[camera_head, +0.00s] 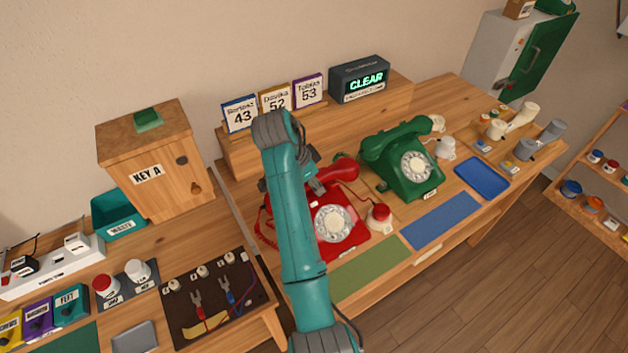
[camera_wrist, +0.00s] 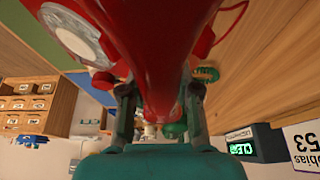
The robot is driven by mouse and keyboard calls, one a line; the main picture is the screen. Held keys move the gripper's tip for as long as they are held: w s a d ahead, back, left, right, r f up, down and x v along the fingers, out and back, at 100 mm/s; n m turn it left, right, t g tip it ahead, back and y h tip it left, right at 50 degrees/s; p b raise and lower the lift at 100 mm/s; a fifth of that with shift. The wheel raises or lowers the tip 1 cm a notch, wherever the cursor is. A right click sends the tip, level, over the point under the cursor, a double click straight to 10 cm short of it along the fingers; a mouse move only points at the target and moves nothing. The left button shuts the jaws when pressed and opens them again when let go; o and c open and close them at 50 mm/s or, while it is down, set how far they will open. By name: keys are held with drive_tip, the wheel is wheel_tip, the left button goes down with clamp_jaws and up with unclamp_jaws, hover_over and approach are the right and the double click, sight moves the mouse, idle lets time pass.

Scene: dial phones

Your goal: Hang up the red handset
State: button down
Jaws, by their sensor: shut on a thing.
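The red handset (camera_head: 342,170) is held above the red dial phone (camera_head: 340,245), towards its back edge. In the wrist view the handset (camera_wrist: 150,55) runs between the two fingers of my gripper (camera_wrist: 160,108), which is shut on it. The red phone's white dial (camera_wrist: 75,35) shows beside the handset there. In the head view my arm covers the left part of the phone and most of my gripper, so I cannot tell whether the handset touches the cradle.
A green phone (camera_head: 403,160) stands close on the right. A small red-topped pot (camera_head: 379,217) is at the red phone's right front. A green mat (camera_head: 368,272) and a blue mat (camera_head: 441,220) lie in front. Name cards (camera_head: 275,101) and a CLEAR display (camera_head: 360,80) stand on the shelf behind.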

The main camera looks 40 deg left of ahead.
drive_tip(key=shift+f, duration=0.1)
drive_tip(key=c, duration=0.7)
unclamp_jaws()
drive_tip(key=shift+c, duration=0.2)
